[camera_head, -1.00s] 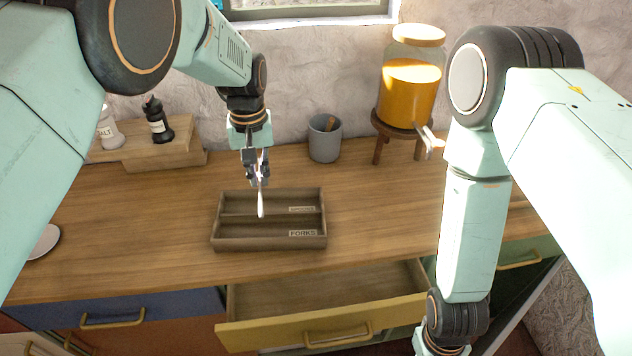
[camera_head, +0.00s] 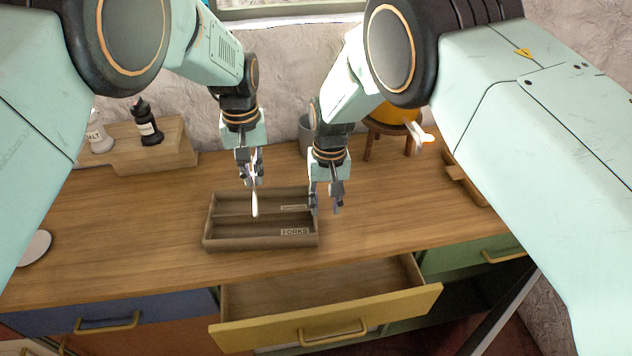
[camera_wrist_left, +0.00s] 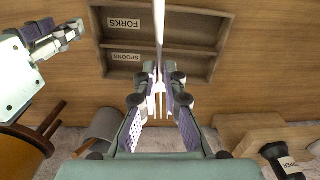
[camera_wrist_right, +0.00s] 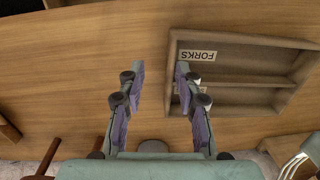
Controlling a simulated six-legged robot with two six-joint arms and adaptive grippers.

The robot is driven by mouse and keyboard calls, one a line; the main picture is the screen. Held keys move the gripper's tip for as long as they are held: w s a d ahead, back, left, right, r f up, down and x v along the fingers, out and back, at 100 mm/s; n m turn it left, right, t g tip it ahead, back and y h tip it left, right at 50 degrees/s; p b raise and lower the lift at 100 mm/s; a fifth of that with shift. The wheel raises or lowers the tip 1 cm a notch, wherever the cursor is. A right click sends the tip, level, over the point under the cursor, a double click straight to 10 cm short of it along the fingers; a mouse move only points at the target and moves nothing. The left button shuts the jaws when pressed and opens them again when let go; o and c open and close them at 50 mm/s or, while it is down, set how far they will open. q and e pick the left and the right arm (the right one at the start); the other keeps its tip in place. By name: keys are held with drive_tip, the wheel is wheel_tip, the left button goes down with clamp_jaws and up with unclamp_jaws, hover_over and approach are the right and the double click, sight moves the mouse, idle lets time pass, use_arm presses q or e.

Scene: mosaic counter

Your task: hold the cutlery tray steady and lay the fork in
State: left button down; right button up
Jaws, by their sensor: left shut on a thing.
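The wooden cutlery tray (camera_head: 262,246) lies on the counter, with a front compartment labelled FORKS and a back one labelled SPOONS. The fork (camera_head: 255,204) is shut in my left gripper (camera_head: 252,180) and hangs above the tray, handle forward; its tines show between the fingers in the left wrist view (camera_wrist_left: 159,85). My right gripper (camera_head: 326,208) is open at the tray's right end. In the right wrist view its fingers (camera_wrist_right: 160,75) are apart, one at the tray's labelled end wall (camera_wrist_right: 172,70), the other outside it over bare counter. I cannot tell whether it touches the wall.
An open yellow drawer (camera_head: 325,322) juts out below the counter. A grey cup (camera_head: 305,132) and a juice dispenser on a stand (camera_head: 372,140) are behind my right arm. A wooden riser (camera_head: 178,150) with shakers stands back left.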

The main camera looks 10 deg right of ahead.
sight(315, 217)
use_arm(q)
drive_tip(key=shift+s+a, duration=0.1)
use_arm(e)
wheel_tip(315, 217, up, 3)
drive_tip(key=w+a, duration=0.2)
drive_tip(key=w, duration=0.1)
use_arm(q)
drive_tip(key=shift+a, duration=0.15)
use_arm(e)
drive_tip(key=shift+t, duration=0.3)
wheel_tip(315, 217, down, 10)
drive_tip(key=shift+s+a+f, duration=0.1)
drive_tip(key=shift+a+f, duration=0.05)
use_arm(q)
drive_tip(key=shift+d, duration=0.2)
use_arm(e)
drive_tip(key=shift+d+f, duration=0.2)
drive_tip(key=shift+f, duration=0.4)
use_arm(q)
drive_tip(key=shift+a, duration=0.1)
use_arm(e)
drive_tip(key=shift+a, duration=0.1)
